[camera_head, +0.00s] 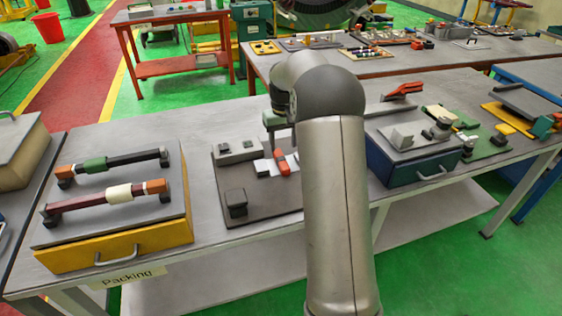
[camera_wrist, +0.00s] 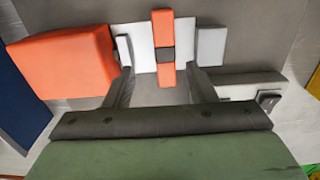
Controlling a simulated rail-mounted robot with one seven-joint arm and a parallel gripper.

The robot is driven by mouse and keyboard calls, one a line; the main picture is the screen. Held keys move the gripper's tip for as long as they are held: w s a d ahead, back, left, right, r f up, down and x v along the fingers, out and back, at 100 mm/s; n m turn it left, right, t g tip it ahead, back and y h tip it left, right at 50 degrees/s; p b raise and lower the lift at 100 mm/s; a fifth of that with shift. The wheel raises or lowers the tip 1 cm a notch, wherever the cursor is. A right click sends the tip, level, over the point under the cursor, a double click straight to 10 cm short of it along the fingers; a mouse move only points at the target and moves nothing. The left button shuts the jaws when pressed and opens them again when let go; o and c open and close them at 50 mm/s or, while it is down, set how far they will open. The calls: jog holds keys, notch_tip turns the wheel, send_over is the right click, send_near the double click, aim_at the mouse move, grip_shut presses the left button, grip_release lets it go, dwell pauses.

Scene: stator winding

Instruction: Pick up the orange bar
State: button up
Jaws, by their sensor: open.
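The orange bar (camera_wrist: 162,24) has a dark grey band around its middle and lies on a white piece on the dark board in the wrist view. In the head view the orange bar (camera_head: 281,163) shows just left of my forearm. My gripper (camera_wrist: 163,68) is open, with one finger on each side of the bar and a gap to it. In the head view my gripper (camera_head: 275,128) is above the board, partly hidden by my arm. Whether the fingertips are level with the bar cannot be told.
A large orange block (camera_wrist: 68,62) stands close left of the fingers in the wrist view. A grey block (camera_wrist: 240,88) is on the right. A yellow case (camera_head: 120,246) with bars stands left and a blue case (camera_head: 410,172) right.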

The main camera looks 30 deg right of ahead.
aim_at(281, 158)
jog(key=shift+a+f+p, duration=0.2)
jog(key=shift+f+p, duration=0.1)
jog(key=shift+f, duration=1.1)
jog(key=shift+a+f+p, duration=0.15)
jog(key=shift+f+p, duration=0.1)
jog(key=shift+f, duration=1.15)
grip_shut()
jog(key=shift+r, duration=0.1)
